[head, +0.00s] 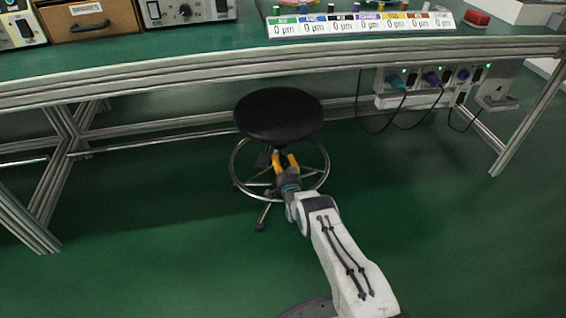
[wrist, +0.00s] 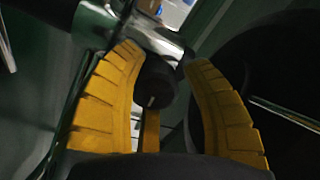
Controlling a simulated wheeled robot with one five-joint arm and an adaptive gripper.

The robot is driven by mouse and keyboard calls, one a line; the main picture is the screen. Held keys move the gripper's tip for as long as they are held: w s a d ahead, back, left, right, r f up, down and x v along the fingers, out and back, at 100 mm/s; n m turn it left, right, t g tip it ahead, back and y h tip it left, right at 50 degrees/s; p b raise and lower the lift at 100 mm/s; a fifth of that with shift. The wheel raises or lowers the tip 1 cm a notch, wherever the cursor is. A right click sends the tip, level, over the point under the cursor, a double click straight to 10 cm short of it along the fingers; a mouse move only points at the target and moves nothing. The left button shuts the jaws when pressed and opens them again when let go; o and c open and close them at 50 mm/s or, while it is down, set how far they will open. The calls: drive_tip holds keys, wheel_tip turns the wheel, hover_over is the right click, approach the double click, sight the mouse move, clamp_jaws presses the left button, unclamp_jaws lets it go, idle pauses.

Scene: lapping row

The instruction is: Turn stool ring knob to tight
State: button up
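The stool (head: 278,114) has a round black seat and stands on the floor under the bench. Its chrome foot ring (head: 234,170) circles the column below the seat. My gripper (head: 284,157) reaches in at ring height, just under the front of the seat. In the wrist view, a dark round knob (wrist: 156,82) with a short pale mark on its face lies between the yellow fingers of my gripper (wrist: 163,55). It sits close to the left finger; a gap shows to the right finger. I cannot tell whether the left finger touches it. The fingers are apart.
The green-topped bench (head: 150,55) with a metal frame spans above the stool. A socket strip (head: 425,88) with hanging cables is under it at the right. A row of labelled colour plates (head: 360,24) stands on top. The green floor around the stool is clear.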

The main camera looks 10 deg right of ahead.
drive_tip(key=o, duration=0.4)
drive_tip(key=shift+f, duration=0.1)
drive_tip(key=shift+d, duration=0.1)
drive_tip(key=shift+s, duration=0.1)
drive_tip(key=shift+s+f, duration=0.1)
drive_tip(key=shift+s, duration=0.05)
drive_tip(key=shift+s, duration=5.75)
